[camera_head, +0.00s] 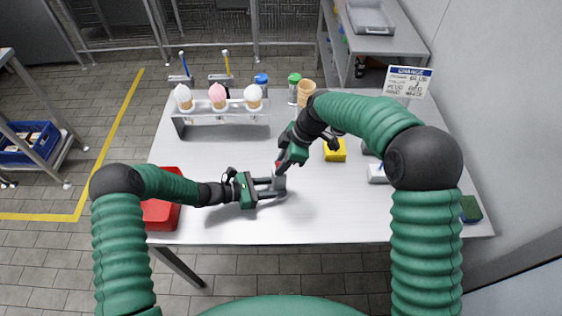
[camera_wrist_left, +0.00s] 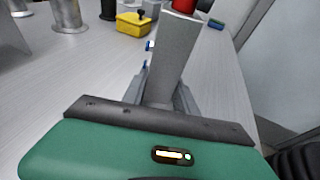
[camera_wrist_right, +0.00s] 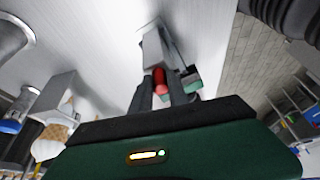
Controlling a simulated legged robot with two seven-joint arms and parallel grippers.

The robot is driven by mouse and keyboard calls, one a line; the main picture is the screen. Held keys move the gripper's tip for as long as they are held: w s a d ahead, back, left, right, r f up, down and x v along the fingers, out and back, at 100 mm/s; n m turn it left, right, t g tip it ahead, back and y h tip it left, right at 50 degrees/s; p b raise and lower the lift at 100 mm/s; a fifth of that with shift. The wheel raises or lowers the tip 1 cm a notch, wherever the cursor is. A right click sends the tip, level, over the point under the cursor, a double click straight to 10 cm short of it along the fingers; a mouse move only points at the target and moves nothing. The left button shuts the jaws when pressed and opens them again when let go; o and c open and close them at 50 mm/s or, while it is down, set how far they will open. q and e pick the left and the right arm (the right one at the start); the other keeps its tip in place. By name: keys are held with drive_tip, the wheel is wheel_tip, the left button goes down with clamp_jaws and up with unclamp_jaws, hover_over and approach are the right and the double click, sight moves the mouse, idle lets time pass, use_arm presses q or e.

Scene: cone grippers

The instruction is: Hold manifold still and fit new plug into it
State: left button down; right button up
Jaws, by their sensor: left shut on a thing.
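The manifold is a grey upright block (camera_head: 279,183) above the table's middle, and it fills the upper middle of the left wrist view (camera_wrist_left: 174,55). My left gripper (camera_head: 272,188) is shut on it from the left. A red plug (camera_wrist_right: 160,82) is at the manifold's near end in the right wrist view, and a red part shows at the manifold's top in the left wrist view (camera_wrist_left: 184,5). My right gripper (camera_wrist_right: 161,92) has its fingers on both sides of the plug; whether they press on it is unclear. How deep the plug sits is hidden.
A red bin (camera_head: 161,212) stands at the table's left. A rack with several ice cream cones (camera_head: 218,118) stands at the back left. A yellow box (camera_head: 335,151) lies right of my grippers; a sign (camera_head: 408,80) stands at the back right. The front middle is clear.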

drive_tip(key=o, duration=0.4)
drive_tip(key=v, duration=1.2)
drive_tip(key=shift+w, duration=0.1)
use_arm(q)
drive_tip(key=c, duration=0.6)
unclamp_jaws()
